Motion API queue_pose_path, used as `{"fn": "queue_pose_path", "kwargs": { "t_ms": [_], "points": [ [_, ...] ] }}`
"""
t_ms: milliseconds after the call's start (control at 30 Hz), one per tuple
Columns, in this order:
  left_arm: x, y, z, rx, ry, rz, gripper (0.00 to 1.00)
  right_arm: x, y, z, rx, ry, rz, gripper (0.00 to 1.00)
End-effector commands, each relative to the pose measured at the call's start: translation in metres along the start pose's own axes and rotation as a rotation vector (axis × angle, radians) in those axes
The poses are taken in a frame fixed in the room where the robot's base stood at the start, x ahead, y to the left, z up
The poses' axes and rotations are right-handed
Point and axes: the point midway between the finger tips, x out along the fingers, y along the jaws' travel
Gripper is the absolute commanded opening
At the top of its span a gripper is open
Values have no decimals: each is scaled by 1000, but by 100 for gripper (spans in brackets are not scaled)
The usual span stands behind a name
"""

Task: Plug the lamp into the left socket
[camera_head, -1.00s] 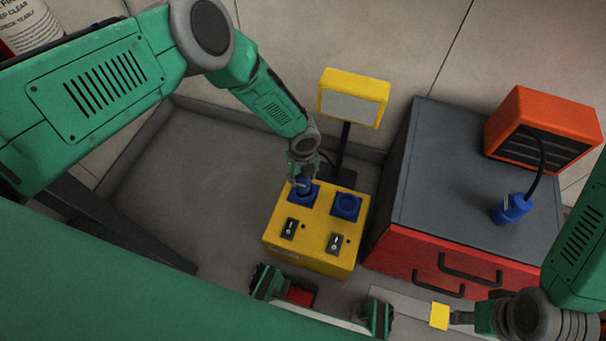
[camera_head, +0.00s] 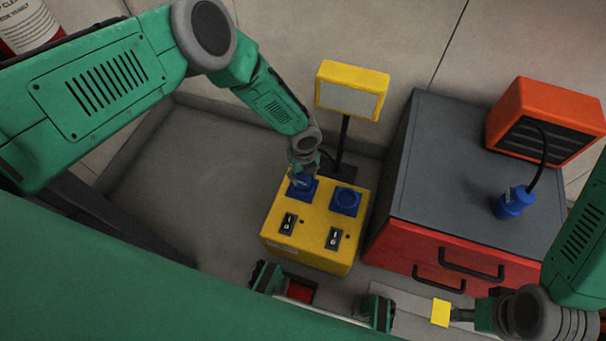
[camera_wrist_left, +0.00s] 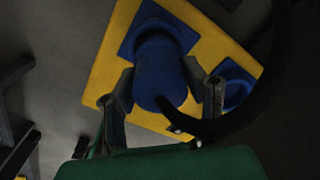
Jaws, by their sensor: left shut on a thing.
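The yellow lamp (camera_head: 349,92) stands on a black post behind the yellow socket box (camera_head: 310,258). My left gripper (camera_head: 302,170) is over the box's left socket (camera_head: 316,187), shut on a blue plug. In the left wrist view the fingers are on both sides of the blue plug (camera_wrist_left: 160,75), with its dark cable curving right. The plug's far end meets the blue left socket (camera_wrist_left: 130,43); how deep it sits is hidden. The right socket (camera_head: 346,201) is empty. My right gripper (camera_head: 458,315) is at lower right, at a small yellow piece (camera_head: 441,312); its grip is unclear.
Two black switches (camera_head: 333,238) are on the box's front half. A grey-topped red cabinet (camera_head: 440,190) stands right of the box. On it are an orange heater (camera_head: 548,118) and its blue plug (camera_head: 515,203). Grey floor (camera_head: 190,190) left of the box is clear.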

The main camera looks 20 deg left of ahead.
Motion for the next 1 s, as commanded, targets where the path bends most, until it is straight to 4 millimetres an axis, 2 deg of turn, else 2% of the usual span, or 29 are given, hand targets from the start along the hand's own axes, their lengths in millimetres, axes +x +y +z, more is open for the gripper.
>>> {"fn": "queue_pose_path", "kwargs": {
  "t_ms": [1000],
  "points": [
    [0,1,0,1,-1,1,2,10,0,0,0,0,0,40]
  ]
}}
